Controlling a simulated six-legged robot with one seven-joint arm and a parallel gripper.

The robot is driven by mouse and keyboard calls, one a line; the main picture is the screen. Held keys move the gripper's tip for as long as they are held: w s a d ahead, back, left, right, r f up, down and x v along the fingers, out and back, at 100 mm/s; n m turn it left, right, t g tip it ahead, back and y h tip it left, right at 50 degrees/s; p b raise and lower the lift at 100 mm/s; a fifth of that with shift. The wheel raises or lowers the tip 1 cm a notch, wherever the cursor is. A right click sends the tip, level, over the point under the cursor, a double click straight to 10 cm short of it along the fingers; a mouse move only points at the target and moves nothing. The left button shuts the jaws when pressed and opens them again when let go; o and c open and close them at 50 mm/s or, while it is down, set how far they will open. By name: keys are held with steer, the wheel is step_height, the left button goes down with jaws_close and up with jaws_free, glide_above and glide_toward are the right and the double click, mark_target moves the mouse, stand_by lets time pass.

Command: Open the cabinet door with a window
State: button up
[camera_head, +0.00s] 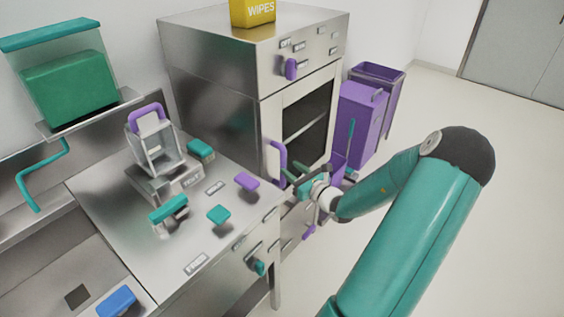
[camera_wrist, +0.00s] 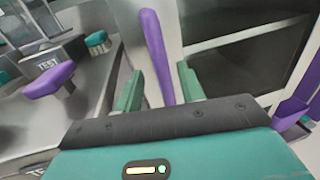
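The steel cabinet (camera_head: 215,75) has a door with a dark window (camera_head: 308,110) in a pale frame. A purple vertical handle (camera_head: 277,160) is on the left side of that door. My gripper (camera_head: 297,178) is at the handle's lower part in the head view. In the wrist view the handle (camera_wrist: 158,55) runs down between the two green fingers of my gripper (camera_wrist: 162,85). The fingers are apart, with a visible gap on each side of the handle. The window (camera_wrist: 245,65) fills the right of the wrist view. The door looks shut.
A steel counter (camera_head: 120,235) with a clear container (camera_head: 155,145), purple and teal knobs and labels stands left of the cabinet. Purple bins (camera_head: 360,120) stand right of it. A yellow wipes box (camera_head: 253,12) is on top. The floor at right is clear.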

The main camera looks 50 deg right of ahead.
mark_target(285, 164)
steer(key=w, duration=0.5)
steer(key=shift+w+d, duration=0.15)
steer(key=shift+d, duration=0.2)
jaws_close()
